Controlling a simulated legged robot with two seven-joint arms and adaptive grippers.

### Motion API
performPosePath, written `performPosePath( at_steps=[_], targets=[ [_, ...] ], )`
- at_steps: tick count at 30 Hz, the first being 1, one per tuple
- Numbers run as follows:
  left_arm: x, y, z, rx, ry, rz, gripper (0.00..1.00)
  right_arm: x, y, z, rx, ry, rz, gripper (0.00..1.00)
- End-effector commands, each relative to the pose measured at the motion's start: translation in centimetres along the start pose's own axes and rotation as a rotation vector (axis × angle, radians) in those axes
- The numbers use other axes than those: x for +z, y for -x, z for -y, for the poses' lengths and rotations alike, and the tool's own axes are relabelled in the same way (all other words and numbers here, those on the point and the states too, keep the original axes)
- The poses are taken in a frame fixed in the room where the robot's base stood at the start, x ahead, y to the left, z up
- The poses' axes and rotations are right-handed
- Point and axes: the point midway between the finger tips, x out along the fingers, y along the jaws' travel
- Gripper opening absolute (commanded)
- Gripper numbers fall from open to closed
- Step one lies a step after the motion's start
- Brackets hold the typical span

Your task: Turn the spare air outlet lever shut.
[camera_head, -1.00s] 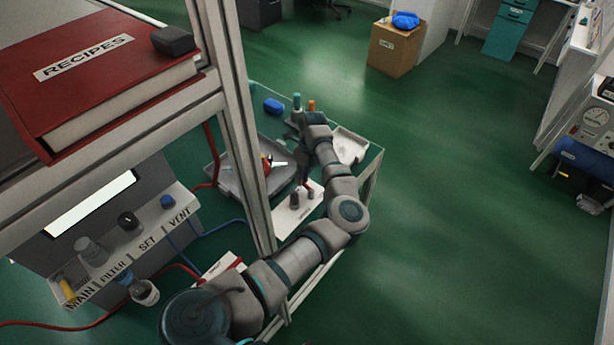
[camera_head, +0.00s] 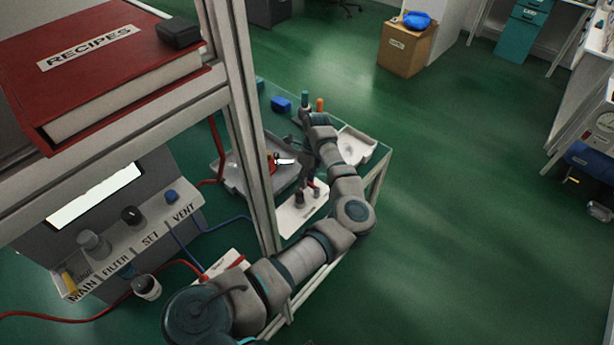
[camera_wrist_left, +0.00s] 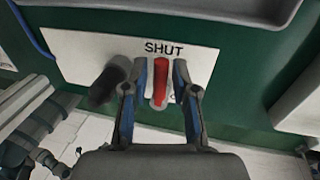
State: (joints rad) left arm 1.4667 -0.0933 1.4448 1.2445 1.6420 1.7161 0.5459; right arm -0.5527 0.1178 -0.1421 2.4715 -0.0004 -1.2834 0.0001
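The red lever (camera_wrist_left: 160,82) stands out from a white plate (camera_wrist_left: 85,50) in the left wrist view, pointing up toward the printed word SHUT. Another label below it is mostly hidden by a finger. My left gripper (camera_wrist_left: 160,72) has one finger on each side of the lever, with narrow gaps that look clear of it, so it appears partly open around it. A dark cylindrical fitting (camera_wrist_left: 108,84) sits left of the fingers. In the head view, the plate (camera_head: 290,222) lies on the cart below my left gripper (camera_head: 310,165). My right gripper is out of view.
A grey tray (camera_head: 234,180) and a small white tray (camera_head: 357,145) flank the plate, with upright bottles (camera_head: 305,98) behind. A shelf post (camera_head: 250,150) stands close left of my arm. A panel with knobs (camera_head: 132,215) is at left.

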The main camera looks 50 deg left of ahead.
Motion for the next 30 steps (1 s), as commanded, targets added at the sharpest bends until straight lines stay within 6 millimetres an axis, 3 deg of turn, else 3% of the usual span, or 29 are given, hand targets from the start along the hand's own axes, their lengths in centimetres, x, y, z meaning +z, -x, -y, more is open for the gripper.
performPosePath(
  at_steps=[11,14,24,30],
  targets=[
    [0.3,1.0,-0.1,-0.011,0.002,0.009,0.4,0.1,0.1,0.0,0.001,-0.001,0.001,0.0],
    [0.3,2.3,0.0,-0.014,0.002,0.009,0.4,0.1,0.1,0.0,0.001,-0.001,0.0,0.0],
    [0.3,9.5,0.1,-0.011,0.001,0.006,0.4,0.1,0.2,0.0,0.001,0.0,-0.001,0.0],
    [0.3,11.9,0.1,-0.007,0.001,0.005,0.4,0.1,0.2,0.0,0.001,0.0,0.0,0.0]
  ],
)
